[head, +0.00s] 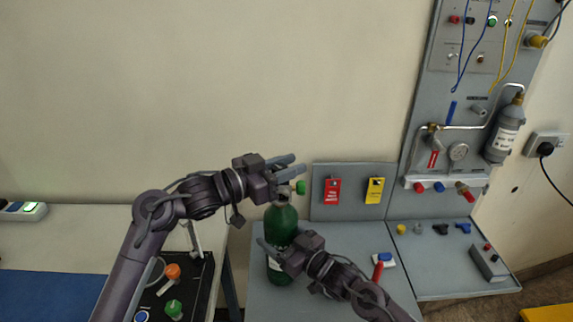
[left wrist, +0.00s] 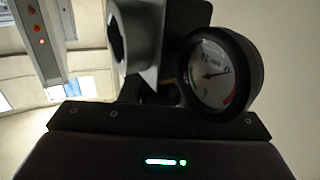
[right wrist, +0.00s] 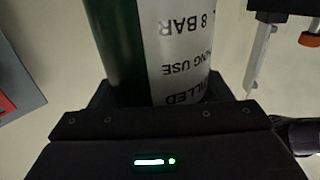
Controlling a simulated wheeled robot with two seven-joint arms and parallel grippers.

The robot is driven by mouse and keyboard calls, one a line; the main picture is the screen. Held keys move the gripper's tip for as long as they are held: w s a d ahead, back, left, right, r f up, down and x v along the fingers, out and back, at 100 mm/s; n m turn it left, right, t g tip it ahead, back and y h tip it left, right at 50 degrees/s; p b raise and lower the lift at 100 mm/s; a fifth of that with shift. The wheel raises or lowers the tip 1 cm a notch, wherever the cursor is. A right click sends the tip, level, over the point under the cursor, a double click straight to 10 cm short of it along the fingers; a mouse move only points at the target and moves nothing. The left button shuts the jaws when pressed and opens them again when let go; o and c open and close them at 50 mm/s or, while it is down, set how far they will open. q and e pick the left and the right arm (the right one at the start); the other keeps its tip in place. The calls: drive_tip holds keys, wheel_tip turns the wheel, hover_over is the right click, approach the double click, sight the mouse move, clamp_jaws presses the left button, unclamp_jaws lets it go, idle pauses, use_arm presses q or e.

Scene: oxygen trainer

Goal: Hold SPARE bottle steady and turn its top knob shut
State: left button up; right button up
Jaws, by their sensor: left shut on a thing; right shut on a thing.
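The green SPARE bottle (head: 283,222) stands upright on the grey bench. My right gripper (head: 268,250) is shut around its body from the right. The right wrist view shows the bottle's white label (right wrist: 178,50), upside down, between the jaws. My left gripper (head: 293,166) is at the bottle's top, shut on the top knob, which the fingers and wrist mostly hide. A small green round part (head: 300,187) shows just below the left fingers. In the left wrist view, a round dial gauge (left wrist: 212,73) and a silver valve part (left wrist: 145,35) are close in front of the jaws.
A red tag (head: 332,191) and a yellow tag (head: 375,190) hang on the low panel behind the bottle. A black tray (head: 195,295) with knobs lies left. A red-handled item (head: 378,270) lies right of the bottle.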

use_arm(q)
drive_tip(key=m+g, duration=0.1)
drive_tip(key=g, duration=0.1)
drive_tip(key=m+g+h, duration=0.1)
drive_tip(key=m+g, duration=0.1)
drive_tip(key=m+g+h, duration=0.1)
drive_tip(key=g, duration=0.1)
drive_tip(key=shift+s+d+r, duration=0.1)
drive_tip(key=shift+s+r, duration=0.05)
drive_tip(key=shift+s, duration=0.1)
drive_tip(key=m+g, duration=0.1)
drive_tip(key=g, duration=0.1)
drive_tip(key=m+g, duration=0.1)
drive_tip(key=s+m+g, duration=0.1)
drive_tip(key=g, duration=0.1)
drive_tip(key=shift+d+f+m+g, duration=0.15)
drive_tip(key=shift+f+m+g, duration=0.1)
drive_tip(key=shift+m+g, duration=0.05)
drive_tip(key=o, duration=1)
drive_tip(key=shift+w+r, duration=0.1)
drive_tip(key=a, duration=0.4)
drive_tip(key=w+a, duration=0.1)
drive_tip(key=a, duration=0.7)
drive_tip(key=shift+w, duration=0.4)
